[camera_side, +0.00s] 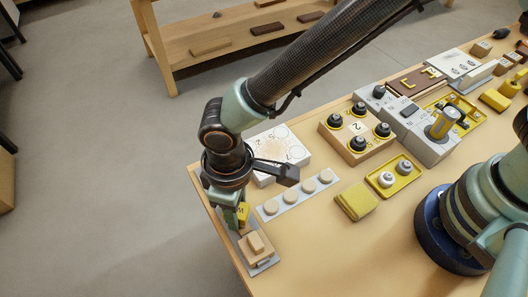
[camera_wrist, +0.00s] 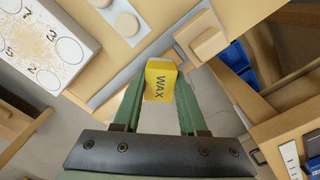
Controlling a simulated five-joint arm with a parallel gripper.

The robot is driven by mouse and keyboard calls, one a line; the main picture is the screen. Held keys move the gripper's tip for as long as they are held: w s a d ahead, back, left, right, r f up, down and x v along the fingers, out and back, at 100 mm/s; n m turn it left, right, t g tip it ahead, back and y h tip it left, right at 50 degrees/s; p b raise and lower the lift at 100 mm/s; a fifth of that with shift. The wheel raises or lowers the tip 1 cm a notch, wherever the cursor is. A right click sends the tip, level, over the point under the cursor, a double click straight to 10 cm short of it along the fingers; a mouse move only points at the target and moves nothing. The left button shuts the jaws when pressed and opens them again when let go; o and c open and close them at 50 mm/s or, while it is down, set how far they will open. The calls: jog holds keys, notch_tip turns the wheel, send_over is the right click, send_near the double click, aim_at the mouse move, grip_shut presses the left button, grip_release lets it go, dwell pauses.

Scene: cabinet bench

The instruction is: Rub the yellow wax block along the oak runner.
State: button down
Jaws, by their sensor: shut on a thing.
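The yellow wax block (camera_wrist: 160,80), marked WAX, sits between the green fingers of my gripper (camera_wrist: 158,98) in the wrist view. In the side view my gripper (camera_side: 233,207) is low at the bench's left front corner, with part of the wax block (camera_side: 243,213) showing. A pale wooden piece with a smaller raised block (camera_side: 255,243) lies on a grey plate (camera_side: 263,267) just in front of it; this looks like the oak runner. It also shows beyond the wax in the wrist view (camera_wrist: 201,38). Contact between wax and wood cannot be told.
A grey strip with several pale discs (camera_side: 297,194) lies to the right. Behind it is a white board with circles (camera_side: 280,150). The bench edge is close on the left.

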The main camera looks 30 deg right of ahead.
jog(key=shift+s+d, duration=0.2)
jog(key=shift+s, duration=1.7)
jog(key=shift+w+r, duration=0.1)
jog(key=shift+w+a+r, duration=0.1)
jog(key=shift+w, duration=1.75)
jog(key=shift+w+f, duration=0.2)
jog(key=shift+w, duration=1.85)
jog(key=shift+w+f, duration=0.15)
jog(key=shift+w, duration=1.85)
jog(key=shift+w+r, duration=0.15)
jog(key=shift+w, duration=1.65)
jog(key=shift+w+r, duration=0.1)
jog(key=shift+w, duration=1.65)
notch_tip(320, 180, up, 6)
